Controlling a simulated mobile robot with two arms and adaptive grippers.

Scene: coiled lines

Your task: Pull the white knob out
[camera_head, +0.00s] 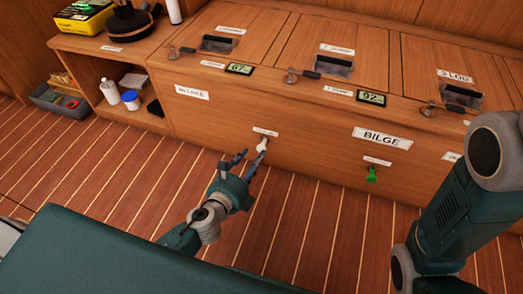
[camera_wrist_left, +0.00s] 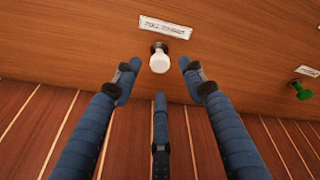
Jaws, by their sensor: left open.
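The white knob (camera_head: 262,145) sticks out of the wooden cabinet front under a small label. In the left wrist view the white knob (camera_wrist_left: 159,60) shows a dark metal stem behind it. My left gripper (camera_head: 241,162) is open and empty, just short of the knob, with its fingers pointing at the cabinet. In the left wrist view the open fingers of my left gripper (camera_wrist_left: 157,85) stand to the left, right and below the knob, apart from it. My right gripper is out of view; only part of an arm shows at the right.
A green knob (camera_head: 372,174) sits on the same front to the right, below the BILGE label (camera_head: 382,138). Small displays (camera_head: 239,68) and latches line the cabinet top. An open shelf (camera_head: 125,95) holds bottles at left. The striped floor (camera_head: 110,165) before the cabinet is clear.

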